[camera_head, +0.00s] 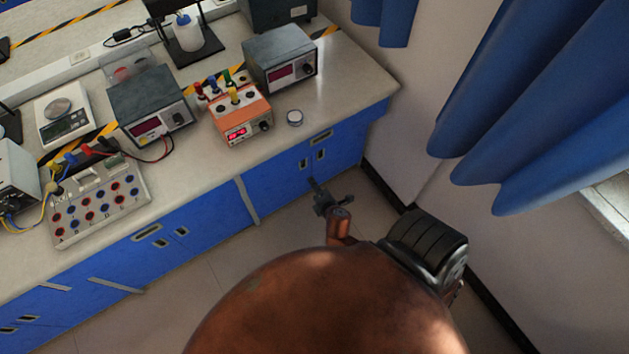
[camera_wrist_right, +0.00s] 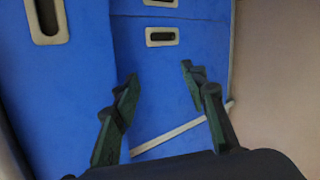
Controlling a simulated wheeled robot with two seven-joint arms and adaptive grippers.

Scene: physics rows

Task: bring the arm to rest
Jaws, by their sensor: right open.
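My right arm (camera_head: 320,310), copper-coloured, fills the lower middle of the head view. Its right gripper (camera_head: 322,198) shows small and dark beyond the arm, over the floor beside the blue cabinet front. In the right wrist view the right gripper (camera_wrist_right: 159,76) has its two dark green fingers spread apart with nothing between them. It points at the blue cabinet doors (camera_wrist_right: 70,90). Whether it touches them cannot be told. My left gripper is not in view.
Blue curtains (camera_head: 560,90) hang at right. Floor (camera_head: 200,275) shows below.

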